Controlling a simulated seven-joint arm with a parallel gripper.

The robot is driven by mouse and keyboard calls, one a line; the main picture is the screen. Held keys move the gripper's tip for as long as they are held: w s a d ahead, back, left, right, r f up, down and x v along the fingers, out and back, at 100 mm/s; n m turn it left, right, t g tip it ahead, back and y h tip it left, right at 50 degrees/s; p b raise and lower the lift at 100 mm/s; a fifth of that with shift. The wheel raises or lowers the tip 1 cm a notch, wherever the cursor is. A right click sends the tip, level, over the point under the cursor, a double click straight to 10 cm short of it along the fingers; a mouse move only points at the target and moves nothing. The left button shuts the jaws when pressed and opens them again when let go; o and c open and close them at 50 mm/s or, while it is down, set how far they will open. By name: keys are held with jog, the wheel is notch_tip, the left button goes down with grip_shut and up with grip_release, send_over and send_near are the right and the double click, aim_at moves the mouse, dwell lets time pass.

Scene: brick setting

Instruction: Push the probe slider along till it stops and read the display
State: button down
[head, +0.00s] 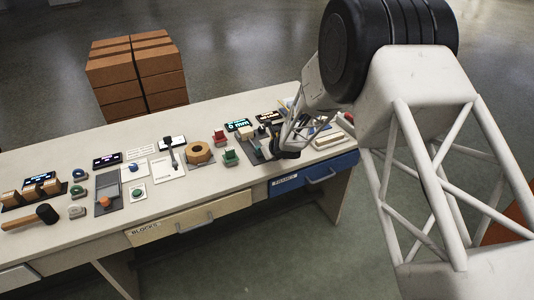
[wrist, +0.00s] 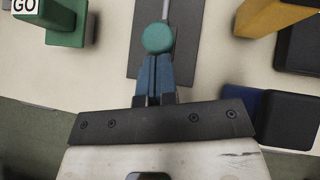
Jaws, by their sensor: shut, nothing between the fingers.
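In the wrist view a round teal knob (wrist: 158,38) sits on a dark plate (wrist: 146,62), with a thin grey rod (wrist: 165,9) beyond it. I take this for the probe slider. My gripper (wrist: 155,60) is shut and empty, its blue fingertips right at the near side of the knob; I cannot tell whether they touch. A second lit display (head: 268,116) is too small to read.
A green block (wrist: 66,24) with a GO label stands left of the knob; a yellow piece (wrist: 272,16) and dark blocks (wrist: 298,45) stand right. On the bench (head: 190,200) are a wooden nut (head: 199,153), a mallet (head: 45,214) and other panels. Brick stack (head: 138,72) stands behind.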

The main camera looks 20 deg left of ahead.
dwell(0.3)
jog(key=shift+w+a+r, duration=0.2)
jog(key=shift+w+a, duration=0.3)
jog(key=shift+a, duration=0.3)
jog(key=shift+s+f, duration=0.1)
jog(key=shift+s+d+f, duration=0.1)
jog(key=shift+s+d, duration=0.25)
jog(key=shift+d, duration=0.3)
jog(key=d, duration=0.1)
jog(key=s+d, duration=0.1)
jog(key=shift+s+d, duration=0.2)
jog(key=shift+d, duration=0.1)
jog(key=v, duration=1)
jog(key=shift+d, duration=0.25)
